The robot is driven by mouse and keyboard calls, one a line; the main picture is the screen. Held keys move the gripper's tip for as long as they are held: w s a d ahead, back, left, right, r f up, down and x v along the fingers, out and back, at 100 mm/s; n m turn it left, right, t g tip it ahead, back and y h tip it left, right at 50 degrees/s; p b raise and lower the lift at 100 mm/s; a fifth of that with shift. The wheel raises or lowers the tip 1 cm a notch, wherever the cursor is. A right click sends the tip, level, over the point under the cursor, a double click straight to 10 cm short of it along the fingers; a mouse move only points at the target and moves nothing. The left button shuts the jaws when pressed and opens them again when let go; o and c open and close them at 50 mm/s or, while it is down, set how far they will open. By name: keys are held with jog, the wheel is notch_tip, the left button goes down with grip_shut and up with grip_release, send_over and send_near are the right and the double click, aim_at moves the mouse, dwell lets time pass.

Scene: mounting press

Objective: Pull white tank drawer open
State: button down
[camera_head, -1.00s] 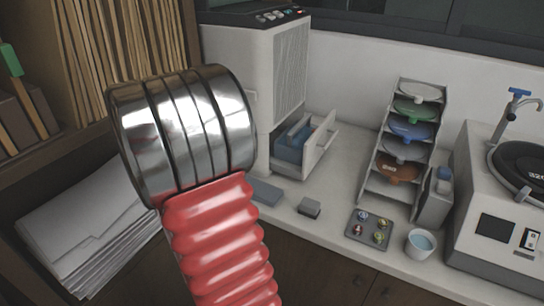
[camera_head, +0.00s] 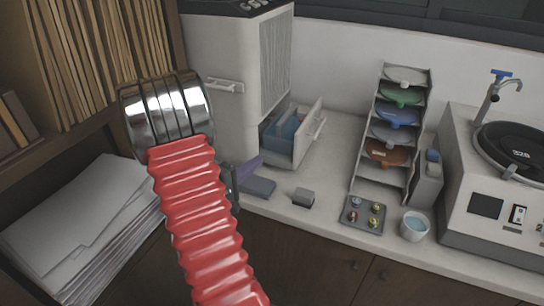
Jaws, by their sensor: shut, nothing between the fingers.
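The white tank drawer (camera_head: 306,145) stands out from the lower right side of the tall white machine (camera_head: 222,90). A blue tank (camera_head: 283,132) sits inside it, and a pale bar handle (camera_head: 320,128) is on its front. My gripper (camera_head: 250,167) shows partly past my red-sleeved arm, with a purple-grey finger part pointing right. It is shut and empty, left of and nearer than the drawer, apart from the handle. The rest of the gripper is hidden behind my arm.
A grey flat block (camera_head: 258,187) and a small grey box (camera_head: 303,198) lie on the counter before the drawer. A tray of small parts (camera_head: 363,214), a cup (camera_head: 414,226) and a rack of coloured bowls (camera_head: 410,165) stand right. Shelves flank the left.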

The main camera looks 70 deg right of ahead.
jog(key=s+d, duration=0.7)
jog(key=d, duration=0.1)
jog(key=shift+s+d, duration=0.15)
jog(key=shift+d, duration=0.25)
dwell(0.5)
